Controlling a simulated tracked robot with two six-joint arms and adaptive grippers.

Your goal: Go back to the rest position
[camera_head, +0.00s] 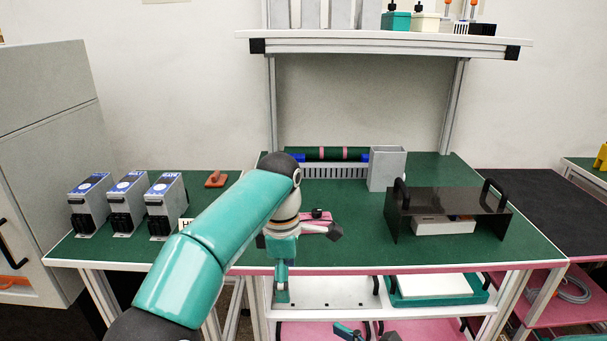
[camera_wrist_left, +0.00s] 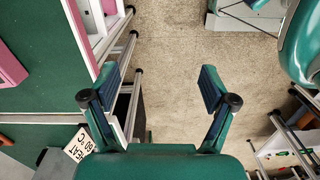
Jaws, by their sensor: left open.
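My left arm comes in from the left in the head view, bends over the bench front and hangs down. My left gripper (camera_head: 282,290) is at the front edge of the green bench (camera_head: 350,254), seen nearly edge-on there. In the left wrist view its two fingers stand wide apart with nothing between them, and bare floor shows beyond the open gap (camera_wrist_left: 158,78). A small teal and dark part (camera_head: 348,331) at the bottom of the head view may be my right gripper. It is cut off by the frame, so its jaws cannot be read.
Three grey-and-blue devices (camera_head: 128,203) stand on the left bench, near a HEAT sign (camera_wrist_left: 82,145). A grey box (camera_head: 387,168) and a black handled cover (camera_head: 444,203) stand on the main bench. A teal tray (camera_head: 398,292) is on the shelf below. A grey cabinet (camera_head: 50,150) is far left.

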